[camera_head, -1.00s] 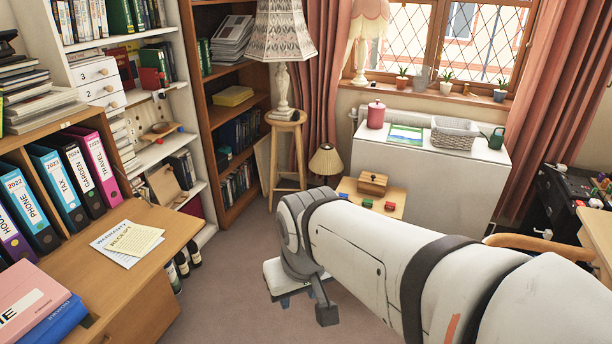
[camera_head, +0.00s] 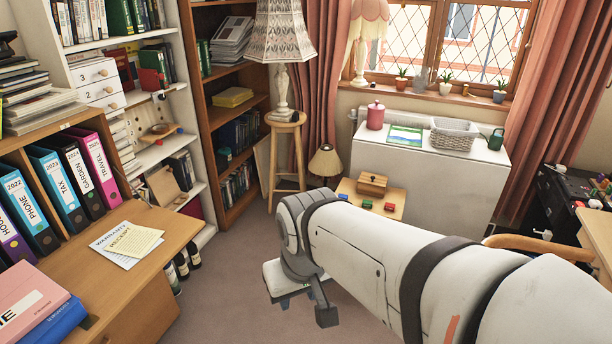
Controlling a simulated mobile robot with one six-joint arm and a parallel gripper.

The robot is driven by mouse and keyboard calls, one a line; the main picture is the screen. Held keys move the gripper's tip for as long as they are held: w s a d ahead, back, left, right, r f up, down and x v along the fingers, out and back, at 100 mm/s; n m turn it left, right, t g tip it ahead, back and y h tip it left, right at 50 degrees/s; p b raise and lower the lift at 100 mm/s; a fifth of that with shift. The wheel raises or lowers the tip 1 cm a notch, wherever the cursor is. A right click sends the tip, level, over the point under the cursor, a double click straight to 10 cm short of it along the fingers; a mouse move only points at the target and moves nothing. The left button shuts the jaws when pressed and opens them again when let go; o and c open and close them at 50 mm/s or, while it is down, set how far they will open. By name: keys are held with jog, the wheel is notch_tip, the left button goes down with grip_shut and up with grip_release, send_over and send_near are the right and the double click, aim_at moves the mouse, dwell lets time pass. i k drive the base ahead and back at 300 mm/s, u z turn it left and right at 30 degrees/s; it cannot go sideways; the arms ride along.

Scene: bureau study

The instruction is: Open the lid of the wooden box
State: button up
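The wooden box (camera_head: 372,185) is a small brown box with a small knob or handle on top. It stands at the back of a low light-wood table (camera_head: 349,187), below the window, and its lid looks closed. My large white arm (camera_head: 365,255) reaches in from the lower right and ends in a rounded joint in front of the low table, covering part of it.
Small red (camera_head: 390,206), green (camera_head: 367,204) and blue (camera_head: 343,197) items lie on the low table. A small lamp (camera_head: 326,162) and a wooden stool (camera_head: 286,155) stand to its left, a white cabinet (camera_head: 440,185) behind. A desk (camera_head: 130,250) is at left; carpet lies between.

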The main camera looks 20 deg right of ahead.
aim_at(366, 178)
jog(key=z, duration=0.9)
